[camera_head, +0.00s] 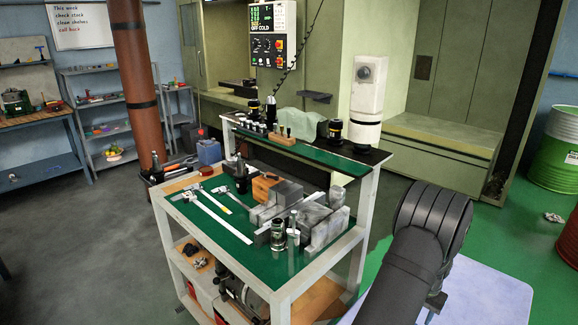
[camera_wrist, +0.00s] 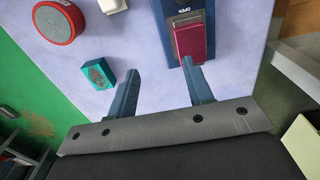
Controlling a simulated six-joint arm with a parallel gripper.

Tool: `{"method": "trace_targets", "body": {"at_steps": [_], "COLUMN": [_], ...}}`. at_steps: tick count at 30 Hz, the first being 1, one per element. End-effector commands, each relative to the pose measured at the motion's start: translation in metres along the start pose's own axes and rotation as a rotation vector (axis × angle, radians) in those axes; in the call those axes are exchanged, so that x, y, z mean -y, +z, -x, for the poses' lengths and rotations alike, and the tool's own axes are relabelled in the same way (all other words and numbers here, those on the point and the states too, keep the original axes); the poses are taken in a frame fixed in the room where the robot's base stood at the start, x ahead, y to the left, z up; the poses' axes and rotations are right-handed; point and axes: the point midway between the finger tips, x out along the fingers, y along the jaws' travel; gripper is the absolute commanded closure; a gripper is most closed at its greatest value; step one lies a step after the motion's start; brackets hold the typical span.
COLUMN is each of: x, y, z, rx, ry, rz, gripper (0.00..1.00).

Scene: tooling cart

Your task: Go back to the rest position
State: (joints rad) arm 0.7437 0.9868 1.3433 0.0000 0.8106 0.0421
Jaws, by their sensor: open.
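My gripper (camera_wrist: 160,66) is open in the wrist view, with two blue-grey fingers spread apart and nothing held between them. It is above a pale lavender surface (camera_wrist: 150,40). A dark red block (camera_wrist: 190,42) on a blue lettered item lies just beyond the right fingertip. A teal box (camera_wrist: 98,73) lies to the left of the left finger. In the head view my dark arm reaches up from the bottom right, over the pale surface (camera_head: 490,292); it hides most of my gripper.
A round red item (camera_wrist: 58,22) and a white piece (camera_wrist: 112,5) also lie on the pale surface. A tooling cart (camera_head: 258,278) with calipers and metal blocks stands left of my arm. A green drum (camera_head: 556,150) stands at the right. Grey floor is open at the left.

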Motion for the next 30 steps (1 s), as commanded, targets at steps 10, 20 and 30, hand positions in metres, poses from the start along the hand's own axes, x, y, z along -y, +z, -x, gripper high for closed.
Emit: {"method": "trace_targets", "body": {"at_steps": [10,20,30], "x": [0.058,0.074,0.072], "y": [-0.025,-0.03,-0.029], "z": [0.005,0.005,0.005], "rx": [0.0,0.001,0.001], "ry": [0.0,0.0,0.0], "rz": [0.002,0.0,0.0], "gripper": [0.53,0.53,0.53]}}
